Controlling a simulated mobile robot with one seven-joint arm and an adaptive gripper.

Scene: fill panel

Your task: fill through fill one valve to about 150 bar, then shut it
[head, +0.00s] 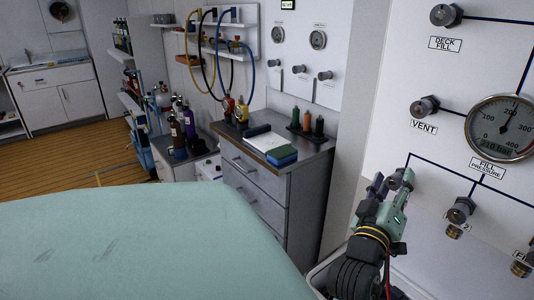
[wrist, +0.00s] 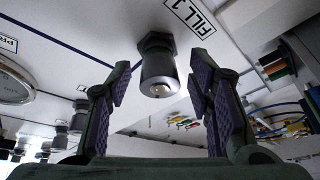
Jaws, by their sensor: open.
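The fill one valve knob (wrist: 158,72) is a dark grey cylinder on the white panel, with a label reading FILL 1 (wrist: 196,14) beside it. In the wrist view it sits between my two finger pads, with a gap on both sides. My gripper (head: 391,187) is open around the knob and holds nothing. In the head view the knob (head: 397,178) is partly covered by my fingers. The fill pressure gauge (head: 505,126) has a small display that appears to read 210 bar, and its needle points near 200.
The vent knob (head: 424,107) and deck fill knob (head: 445,15) are above my gripper. Another knob (head: 460,210), whose label ends in 2, is to the right. A grey drawer cabinet (head: 262,192) stands to the left, and a pale green surface (head: 120,240) fills the foreground.

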